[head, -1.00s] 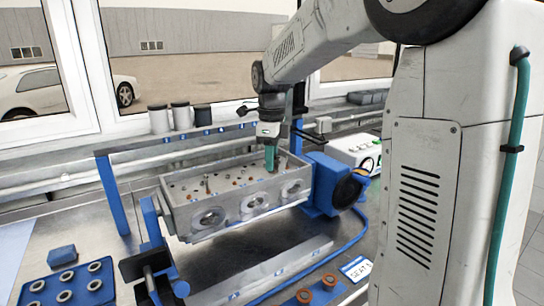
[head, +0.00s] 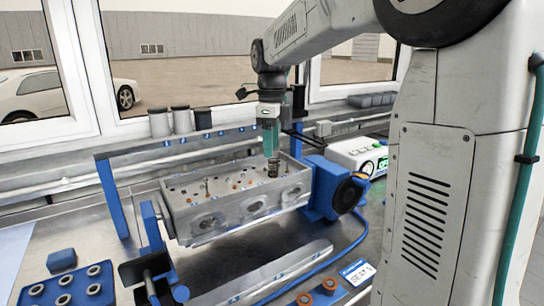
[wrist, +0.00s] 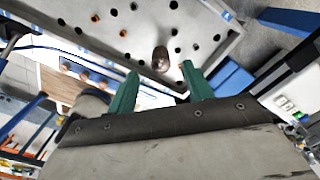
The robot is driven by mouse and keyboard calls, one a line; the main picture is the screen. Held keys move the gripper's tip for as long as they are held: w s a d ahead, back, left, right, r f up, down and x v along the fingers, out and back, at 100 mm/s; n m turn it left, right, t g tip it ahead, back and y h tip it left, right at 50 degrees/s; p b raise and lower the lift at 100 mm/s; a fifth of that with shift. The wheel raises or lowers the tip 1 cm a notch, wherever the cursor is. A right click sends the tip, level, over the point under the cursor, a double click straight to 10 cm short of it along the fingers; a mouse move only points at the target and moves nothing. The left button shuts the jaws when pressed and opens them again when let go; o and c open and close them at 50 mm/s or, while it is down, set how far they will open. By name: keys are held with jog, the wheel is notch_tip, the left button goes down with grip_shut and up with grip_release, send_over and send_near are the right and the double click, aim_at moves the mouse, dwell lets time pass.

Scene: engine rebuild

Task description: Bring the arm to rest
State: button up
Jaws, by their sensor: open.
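My gripper (head: 271,150) has green fingers, points down and is open above the right end of the grey cylinder head (head: 225,212). A dark coil spring (head: 273,168) stands upright on the head just below the fingertips, apart from them. In the wrist view the open fingers (wrist: 160,88) hold nothing, and the spring (wrist: 160,60) shows beyond them on the head's top face. The head's top has several holes, some with orange inserts. My arm reaches in from the upper right.
A blue stand (head: 323,187) holds the head at its right end. A green-and-white device (head: 360,152) stands at the right. A blue tray of rings (head: 67,287) lies front left.

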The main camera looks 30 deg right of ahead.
jog(key=n, duration=0.2)
jog(key=s+n, duration=0.1)
jog(key=n, duration=0.1)
jog(key=s+n, duration=0.1)
jog(key=n, duration=0.2)
jog(key=shift+s+a+f, duration=0.15)
jog(key=shift+a+f, duration=0.05)
jog(key=shift+a, duration=0.1)
jog(key=s+a+f+n, duration=0.2)
jog(key=s+n, duration=0.4)
jog(key=s, duration=0.3)
jog(key=s+a+f+n+t, duration=0.1)
jog(key=s+a+f+n, duration=0.1)
jog(key=s+a+n, duration=0.2)
jog(key=s+a+f+n, duration=0.2)
jog(key=s+a+n, duration=0.2)
jog(key=s+n, duration=0.6)
jog(key=s, duration=0.3)
jog(key=shift+s+f, duration=0.3)
jog(key=shift+f, duration=0.1)
